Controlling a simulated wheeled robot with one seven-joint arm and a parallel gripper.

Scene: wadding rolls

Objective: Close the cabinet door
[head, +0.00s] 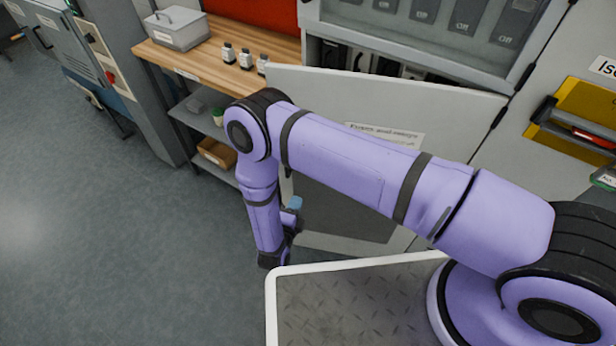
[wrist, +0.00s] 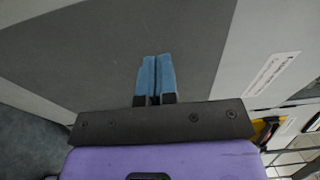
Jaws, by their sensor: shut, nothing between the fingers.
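The cabinet door (head: 335,95) is a light grey panel with a white label and a darker lower part. It stands open, swung out from the grey cabinet (head: 340,22), with its hinged side at the right. My arm crosses in front of it and hides much of it. My gripper (head: 294,206) points toward the door's lower left area, near its free edge. In the wrist view the blue fingers (wrist: 156,78) are together and empty, over the dark grey door panel (wrist: 80,55). I cannot tell whether they touch it.
A wooden bench (head: 185,62) with a grey box (head: 177,28) and several small bottles (head: 246,60) stands left of the door, with shelves below. A yellow holder (head: 570,115) is on the wall at right. The grey floor (head: 90,220) at left is clear.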

